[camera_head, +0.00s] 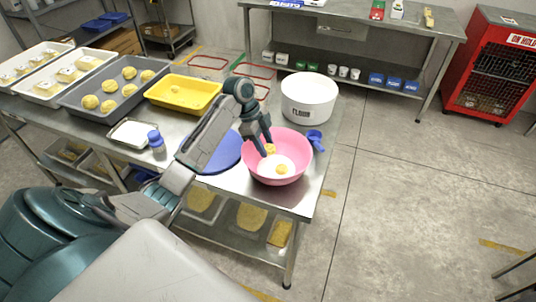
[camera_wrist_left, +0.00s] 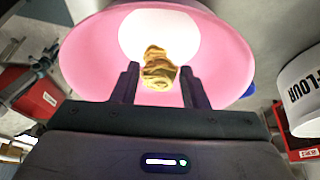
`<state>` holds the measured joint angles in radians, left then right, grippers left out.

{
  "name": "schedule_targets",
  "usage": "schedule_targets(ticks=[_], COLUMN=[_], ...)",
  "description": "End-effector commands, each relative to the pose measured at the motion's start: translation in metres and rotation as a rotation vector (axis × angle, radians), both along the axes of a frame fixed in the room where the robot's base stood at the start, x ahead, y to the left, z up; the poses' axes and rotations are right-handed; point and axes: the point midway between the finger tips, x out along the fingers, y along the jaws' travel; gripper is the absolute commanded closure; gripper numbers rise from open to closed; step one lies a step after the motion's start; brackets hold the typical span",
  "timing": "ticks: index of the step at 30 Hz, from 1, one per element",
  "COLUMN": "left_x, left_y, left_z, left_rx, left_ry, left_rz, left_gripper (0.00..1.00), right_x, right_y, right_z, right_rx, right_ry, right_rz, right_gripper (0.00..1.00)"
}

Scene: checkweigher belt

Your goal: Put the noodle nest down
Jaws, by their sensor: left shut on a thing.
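My left gripper (camera_head: 268,146) reaches down into the pink bowl (camera_head: 302,160) and is shut on a yellow noodle nest (camera_head: 270,149). In the left wrist view the noodle nest (camera_wrist_left: 158,76) sits between the two fingertips (camera_wrist_left: 158,82), with the pink bowl (camera_wrist_left: 215,45) around and beyond it. Another yellow piece (camera_head: 281,169) lies on the white contents at the bottom of the bowl, below the gripper. I cannot tell whether the held nest touches anything in the bowl. My right gripper is not in view.
A white flour tub (camera_head: 309,99) stands behind the bowl, and a blue scoop (camera_head: 316,140) lies to its right. A blue round mat (camera_head: 228,155), a yellow tray (camera_head: 184,93), a blue-capped shaker (camera_head: 156,142) and a grey tray of dough pieces (camera_head: 72,103) are to the left.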

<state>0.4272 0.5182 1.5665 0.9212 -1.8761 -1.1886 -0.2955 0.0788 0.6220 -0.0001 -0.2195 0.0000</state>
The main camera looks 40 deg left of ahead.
Motion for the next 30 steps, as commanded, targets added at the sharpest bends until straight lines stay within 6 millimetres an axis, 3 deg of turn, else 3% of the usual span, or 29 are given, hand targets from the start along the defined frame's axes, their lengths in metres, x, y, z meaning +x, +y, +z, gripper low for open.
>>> schedule_targets(ticks=[7, 15, 30], left_x=[0.0, 0.0, 0.0], left_y=[0.0, 0.0, 0.0], left_z=[-0.023, -0.055, -0.065], left_rx=[0.0, 0.001, 0.001], left_ry=[0.0, 0.0, -0.001], left_rz=[0.0, 0.0, 0.0], left_gripper=[0.82, 0.82, 0.82], right_x=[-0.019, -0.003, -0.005], right_y=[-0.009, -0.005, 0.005], right_z=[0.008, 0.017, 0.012], right_rx=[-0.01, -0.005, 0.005], right_ry=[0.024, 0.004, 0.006], right_rz=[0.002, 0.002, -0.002], right_gripper=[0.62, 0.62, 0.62])
